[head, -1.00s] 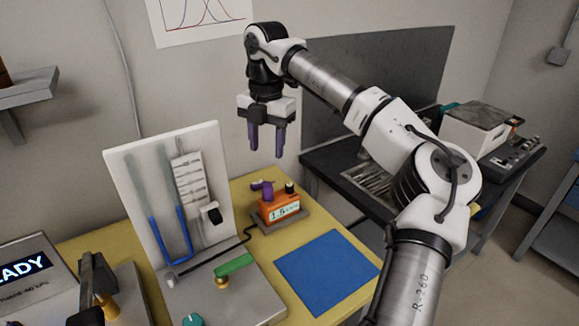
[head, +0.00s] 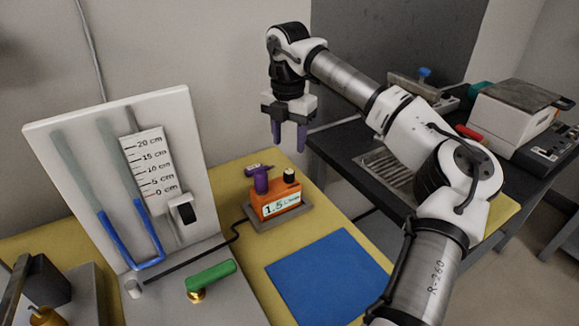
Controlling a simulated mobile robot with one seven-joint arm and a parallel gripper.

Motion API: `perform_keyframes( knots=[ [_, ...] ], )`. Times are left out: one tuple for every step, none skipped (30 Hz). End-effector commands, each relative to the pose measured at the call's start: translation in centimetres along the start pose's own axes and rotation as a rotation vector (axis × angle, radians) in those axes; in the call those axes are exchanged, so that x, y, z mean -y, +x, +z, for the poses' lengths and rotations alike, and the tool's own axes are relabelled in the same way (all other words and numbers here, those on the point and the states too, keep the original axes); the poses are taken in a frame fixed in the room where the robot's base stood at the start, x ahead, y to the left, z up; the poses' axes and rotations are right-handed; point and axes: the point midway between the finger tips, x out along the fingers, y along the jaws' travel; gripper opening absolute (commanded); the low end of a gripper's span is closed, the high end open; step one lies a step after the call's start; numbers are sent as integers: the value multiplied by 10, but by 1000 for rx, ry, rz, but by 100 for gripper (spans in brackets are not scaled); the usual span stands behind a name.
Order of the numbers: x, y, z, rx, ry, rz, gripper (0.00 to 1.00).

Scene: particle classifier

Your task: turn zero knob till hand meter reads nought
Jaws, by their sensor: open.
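The orange hand meter (head: 268,196) sits on a grey base plate on the yellow bench top. Its white display (head: 281,205) seems to read 1.5, with small unit text too fine to read. A small black knob with a pale band (head: 290,177), which looks like the zero knob, stands on its top right. A purple T-shaped part (head: 260,178) stands at its top left. My gripper (head: 289,145) points down with its purple fingers apart and empty. In the picture its fingertips are above the black knob, clear of it.
A manometer board (head: 185,120) with blue liquid tubes and a centimetre scale stands at left. A green lever (head: 211,275) is on the grey base in front. A blue mat (head: 325,275) lies bare at right. A dark table (head: 350,150) with instruments is behind.

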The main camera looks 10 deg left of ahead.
Motion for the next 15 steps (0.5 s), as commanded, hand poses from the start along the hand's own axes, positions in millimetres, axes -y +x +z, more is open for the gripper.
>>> perform_keyframes(
  knots=[
    [0, 11, -1, -6, -1, -1, 47],
    [0, 18, -1, -5, -1, -2, 47],
    [0, 26, 0, -5, 0, -1, 47],
    [1, 32, -1, -5, -1, -1, 47],
    [1, 39, -1, -5, -1, 0, 47],
    [1, 46, -1, -4, 0, 0, 47],
    [0, 52, -1, -5, -1, 0, 47],
    [0, 57, -1, -4, -1, 0, 47],
    [0, 64, -1, -4, -2, -1, 47],
    [0, 68, -1, -4, -1, 0, 47],
    [0, 72, -1, -4, 0, 0, 47],
    [0, 76, 0, -2, 0, 0, 47],
    [0, 79, 0, -2, 0, 0, 47],
    [0, 82, -1, -2, 0, 0, 47],
    [0, 85, -1, -2, 0, 0, 47]
  ],
)
